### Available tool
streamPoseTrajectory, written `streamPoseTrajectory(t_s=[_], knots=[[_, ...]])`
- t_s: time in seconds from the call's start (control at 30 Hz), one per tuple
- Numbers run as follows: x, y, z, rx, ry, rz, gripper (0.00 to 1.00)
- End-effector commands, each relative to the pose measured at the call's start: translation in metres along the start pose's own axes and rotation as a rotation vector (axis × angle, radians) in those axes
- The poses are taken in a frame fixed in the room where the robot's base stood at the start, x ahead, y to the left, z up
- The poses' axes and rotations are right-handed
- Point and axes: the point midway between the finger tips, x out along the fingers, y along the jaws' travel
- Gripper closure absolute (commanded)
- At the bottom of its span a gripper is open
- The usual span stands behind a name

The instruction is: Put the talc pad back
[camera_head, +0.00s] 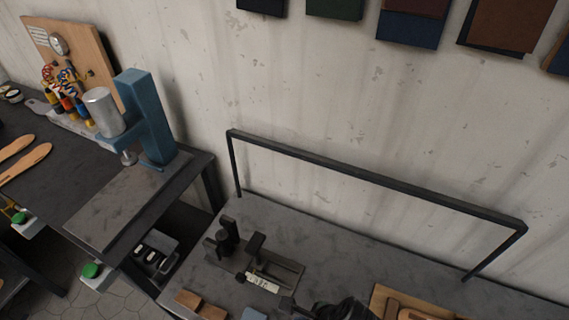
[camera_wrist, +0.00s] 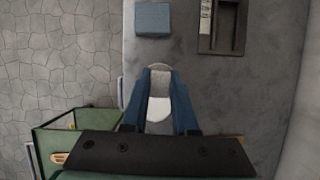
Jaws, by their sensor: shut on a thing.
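My gripper (camera_wrist: 158,92) shows in the wrist view with its two blue fingers closed around a pale pad, which looks like the talc pad (camera_wrist: 158,108). The pad is grey toward the fingertips and white and rounded nearer the palm. It is over or on the grey bench top; I cannot tell whether it touches. In the head view only a dark part of my arm shows at the bottom edge, and the held pad cannot be made out there.
A blue block (camera_wrist: 152,19) lies ahead on the bench near its edge. A dark metal fixture (camera_wrist: 223,27) with a white label is to its right. A green bin (camera_wrist: 83,117) stands lower left. A black rail (camera_head: 375,172) spans the bench's back. Wooden blocks (camera_head: 189,299) lie at the front.

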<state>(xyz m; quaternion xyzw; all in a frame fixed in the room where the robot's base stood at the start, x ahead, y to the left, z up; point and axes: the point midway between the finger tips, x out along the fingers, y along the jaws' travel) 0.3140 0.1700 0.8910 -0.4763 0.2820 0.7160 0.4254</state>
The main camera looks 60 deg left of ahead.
Motion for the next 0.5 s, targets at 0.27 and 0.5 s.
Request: streamPoseTrajectory(t_s=[0.27,0.5], knots=[[0.027,0.016,0.010,-0.049,0.000,0.024,1.00],[0.058,0.015,-0.004,-0.050,0.001,0.020,1.00]])
